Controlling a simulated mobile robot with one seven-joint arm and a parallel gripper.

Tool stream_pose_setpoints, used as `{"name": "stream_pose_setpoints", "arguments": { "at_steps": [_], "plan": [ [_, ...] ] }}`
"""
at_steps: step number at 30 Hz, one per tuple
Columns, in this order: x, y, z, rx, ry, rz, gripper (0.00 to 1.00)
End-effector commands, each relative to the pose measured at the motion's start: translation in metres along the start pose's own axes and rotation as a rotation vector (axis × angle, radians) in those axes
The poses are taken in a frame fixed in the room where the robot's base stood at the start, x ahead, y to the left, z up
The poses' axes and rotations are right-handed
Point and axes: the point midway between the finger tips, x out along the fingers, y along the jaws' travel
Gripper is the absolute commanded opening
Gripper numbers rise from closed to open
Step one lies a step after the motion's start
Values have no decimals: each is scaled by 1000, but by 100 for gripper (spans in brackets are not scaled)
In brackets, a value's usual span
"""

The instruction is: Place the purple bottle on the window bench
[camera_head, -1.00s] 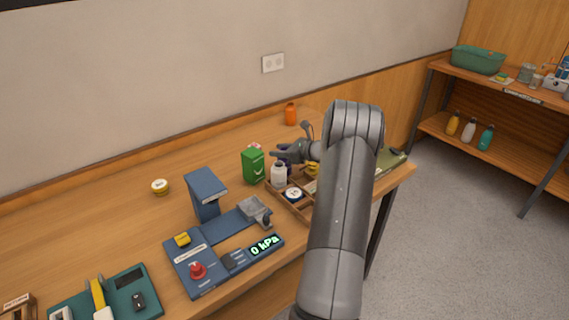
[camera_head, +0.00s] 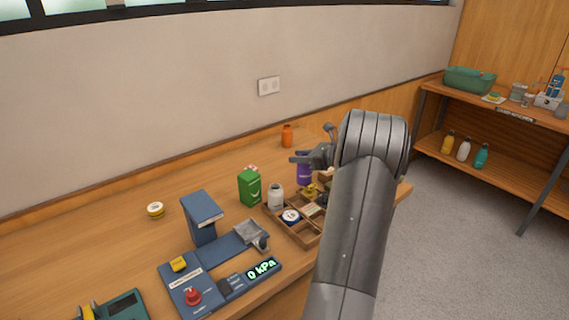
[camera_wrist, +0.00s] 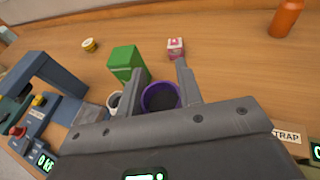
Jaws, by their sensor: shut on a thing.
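The purple bottle (camera_head: 304,174) is upright between the fingers of my gripper (camera_head: 309,152) in the head view, above or at the back of a wooden compartment tray (camera_head: 278,222). In the wrist view my gripper (camera_wrist: 160,76) is shut on the bottle, whose round purple rim (camera_wrist: 147,98) shows between the two fingers. The bottle's lower part is hidden there, and I cannot tell whether its base touches anything. A wooden bench (camera_head: 120,225) runs along the wall under a window strip; nothing marks it as the window bench.
Near the gripper stand a green box (camera_head: 250,187), a white bottle (camera_head: 276,197) and an orange bottle (camera_head: 287,136). A blue pressure device (camera_head: 205,218) stands left. A shelf unit (camera_head: 500,112) stands right. Clear bench lies around the yellow tape roll (camera_head: 155,210).

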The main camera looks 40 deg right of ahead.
Motion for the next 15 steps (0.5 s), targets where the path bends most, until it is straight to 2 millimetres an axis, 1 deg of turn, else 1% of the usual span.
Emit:
{"name": "stream_pose_setpoints", "arguments": {
  "at_steps": [1,3,6,10,15],
  "plan": [
    [-10,-1,3,-2,-1,0,0],
    [-20,-2,5,-1,0,0,0],
    [-30,-2,8,-1,-1,0,0],
    [-35,-3,10,-1,-1,1,0],
    [-36,-2,11,0,-1,-2,0]
  ]
}}
